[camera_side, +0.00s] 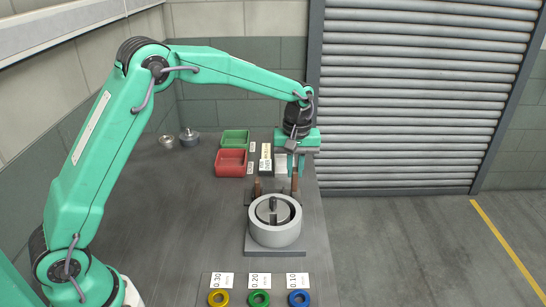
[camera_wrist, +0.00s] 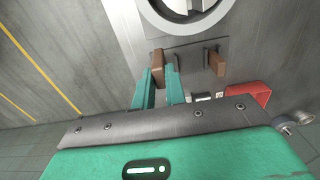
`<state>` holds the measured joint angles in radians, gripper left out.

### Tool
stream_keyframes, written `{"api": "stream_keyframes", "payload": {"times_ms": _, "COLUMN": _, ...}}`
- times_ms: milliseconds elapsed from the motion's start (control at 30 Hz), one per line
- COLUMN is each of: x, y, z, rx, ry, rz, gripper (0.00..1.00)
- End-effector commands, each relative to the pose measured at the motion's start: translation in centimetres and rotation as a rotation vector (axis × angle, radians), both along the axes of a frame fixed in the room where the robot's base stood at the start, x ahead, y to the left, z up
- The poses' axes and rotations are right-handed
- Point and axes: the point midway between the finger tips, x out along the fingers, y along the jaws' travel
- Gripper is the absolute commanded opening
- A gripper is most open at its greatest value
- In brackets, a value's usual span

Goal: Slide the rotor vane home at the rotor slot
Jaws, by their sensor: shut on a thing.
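My gripper (camera_side: 296,174) points down behind the pump housing and is shut on a brown rotor vane (camera_side: 294,186). In the wrist view the gripper (camera_wrist: 160,80) has its two fingers on either side of this vane (camera_wrist: 157,65). I cannot tell whether the vane is clear of its stand. A second brown vane (camera_side: 257,187) stands upright to the left; it also shows in the wrist view (camera_wrist: 217,61). The round pump housing (camera_side: 274,233) is in front, with the grey rotor (camera_side: 268,213) inside. The rotor slot is too small to make out clearly.
Yellow (camera_side: 218,298), green (camera_side: 259,298) and blue (camera_side: 299,298) rings lie at the front beside number labels. A red tray (camera_side: 231,169) and a green tray (camera_side: 235,136) sit at the back. Metal parts (camera_side: 189,138) stand further left. The bench's left side is clear.

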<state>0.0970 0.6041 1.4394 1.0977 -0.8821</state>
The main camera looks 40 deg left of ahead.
Motion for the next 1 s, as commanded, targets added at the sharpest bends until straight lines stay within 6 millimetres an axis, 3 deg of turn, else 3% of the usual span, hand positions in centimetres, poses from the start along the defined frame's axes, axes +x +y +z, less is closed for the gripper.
{"api": "stream_keyframes", "payload": {"times_ms": 200, "x": -1.9, "y": -3.1, "z": 2.2, "rx": -0.001, "ry": -0.002, "rz": -0.003, "gripper": 0.00}}
{"api": "stream_keyframes", "payload": {"times_ms": 400, "x": -3.0, "y": -4.8, "z": 3.4, "rx": 0.000, "ry": 0.000, "rz": -0.001, "gripper": 0.00}}
{"api": "stream_keyframes", "payload": {"times_ms": 1000, "x": -3.3, "y": -5.4, "z": 3.8, "rx": 0.000, "ry": 0.000, "rz": 0.001, "gripper": 0.00}}
